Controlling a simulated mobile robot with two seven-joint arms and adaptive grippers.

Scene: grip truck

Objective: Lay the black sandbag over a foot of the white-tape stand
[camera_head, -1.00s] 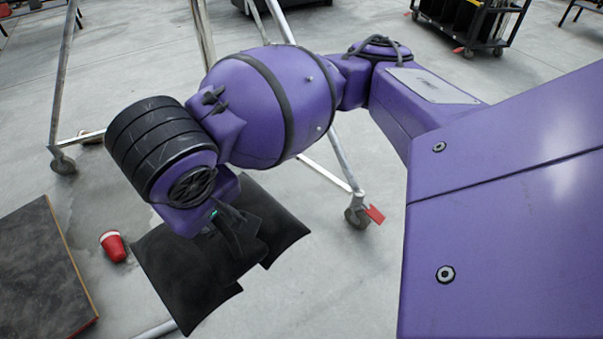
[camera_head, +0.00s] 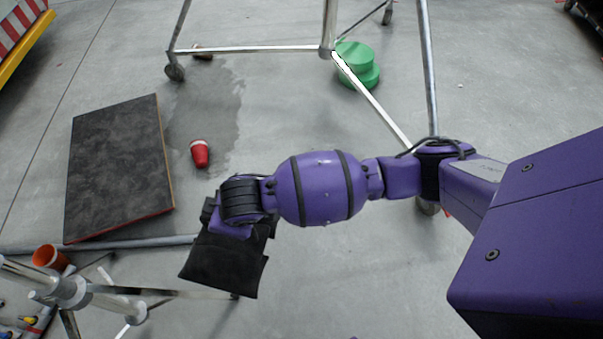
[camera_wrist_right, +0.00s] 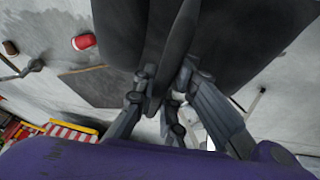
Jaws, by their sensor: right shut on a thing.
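The black sandbag (camera_head: 222,265) hangs from my right gripper, below its wrist, in the head view. In the right wrist view the sandbag (camera_wrist_right: 225,45) fills the top, and my right gripper (camera_wrist_right: 162,95) is shut on its strap. A metal stand (camera_head: 70,290) with spread legs is at the lower left of the head view. One leg (camera_head: 175,292) of it reaches right, its end close to the bag's lower edge in the picture. Whether they touch, and whether the stand bears white tape, I cannot tell. My left gripper is not in view.
A wheeled tubular frame (camera_head: 250,49) stands at the top, with green discs (camera_head: 358,68) beside it. A dark board (camera_head: 118,170), a red cup (camera_head: 199,153) and an orange cup (camera_head: 50,257) are at the left. Floor at the bottom centre is clear.

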